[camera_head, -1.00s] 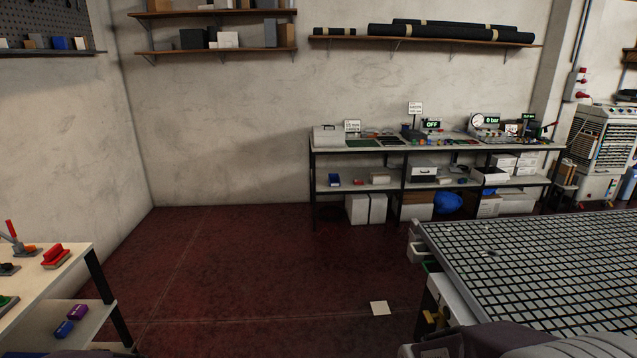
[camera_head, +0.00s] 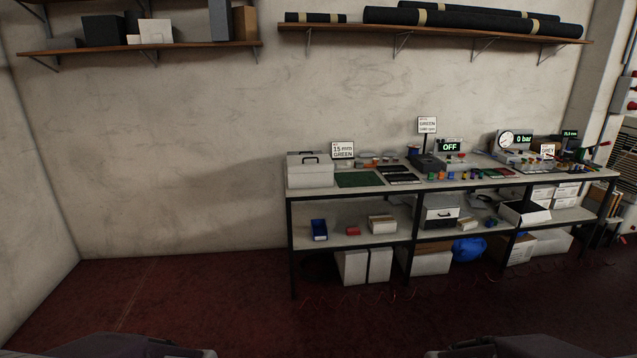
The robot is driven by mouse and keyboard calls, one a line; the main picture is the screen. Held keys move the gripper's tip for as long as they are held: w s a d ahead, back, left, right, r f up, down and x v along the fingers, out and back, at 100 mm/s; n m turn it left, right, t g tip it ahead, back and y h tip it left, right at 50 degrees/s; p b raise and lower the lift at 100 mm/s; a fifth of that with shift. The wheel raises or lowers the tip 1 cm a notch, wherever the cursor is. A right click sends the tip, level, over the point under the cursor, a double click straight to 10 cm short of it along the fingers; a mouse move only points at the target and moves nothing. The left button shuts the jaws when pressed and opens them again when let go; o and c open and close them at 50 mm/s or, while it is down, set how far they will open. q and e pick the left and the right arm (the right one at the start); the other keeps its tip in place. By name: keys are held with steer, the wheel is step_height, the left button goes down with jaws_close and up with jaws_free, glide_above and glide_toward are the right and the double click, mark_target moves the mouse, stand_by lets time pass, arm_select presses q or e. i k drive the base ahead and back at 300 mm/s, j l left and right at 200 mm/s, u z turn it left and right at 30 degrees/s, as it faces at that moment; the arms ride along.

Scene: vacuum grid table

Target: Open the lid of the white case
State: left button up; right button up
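The white case (camera_head: 310,172) stands on the left end of the long workbench against the back wall. Its lid looks shut, with a dark handle on top. My arms show only as dark grey parts at the bottom edge of the head view. Neither gripper's fingers are in view, and both arms are well short of the bench.
The workbench (camera_head: 330,190) carries a green mat (camera_head: 359,179), small parts and displays to the right of the case. Its lower shelf holds a blue bin (camera_head: 319,229) and boxes. Wall shelves (camera_head: 430,36) hang above. The red floor (camera_head: 190,290) before the bench is clear.

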mark_target(300, 165)
steer(key=i+l, duration=0.1)
steer(key=i, duration=2.25)
steer(key=i+l+u, duration=0.1)
steer(key=i+u, duration=0.35)
steer(key=i+l+u, duration=0.3)
steer(key=i+u, duration=0.15)
steer(key=i, duration=0.2)
steer(key=i+l+u, duration=0.4)
steer(key=i+l, duration=0.05)
steer(key=i, duration=0.05)
